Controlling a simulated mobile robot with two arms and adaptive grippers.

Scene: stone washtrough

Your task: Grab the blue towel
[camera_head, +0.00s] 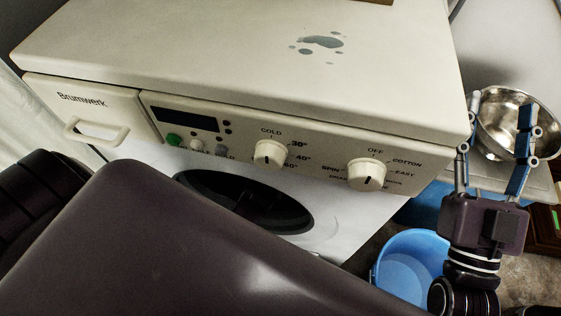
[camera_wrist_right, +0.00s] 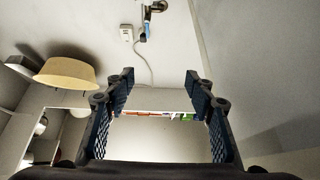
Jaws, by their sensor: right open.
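I cannot make out a blue towel for certain in either view. A blue patch (camera_head: 422,207) shows low between the washing machine and my right gripper in the head view; I cannot tell what it is. My right gripper (camera_head: 501,104) is raised at the right, fingers pointing up and spread apart, with nothing between them. In the right wrist view its fingers (camera_wrist_right: 159,78) are also wide apart and empty. My left gripper is not in view.
A white washing machine (camera_head: 210,50) with a wet patch on top fills the middle. A steel bowl (camera_head: 517,100) shows behind my right gripper's fingers. A blue bucket (camera_head: 405,262) stands on the floor. The right wrist view shows a cream shade (camera_wrist_right: 68,73) and a wall socket (camera_wrist_right: 126,33).

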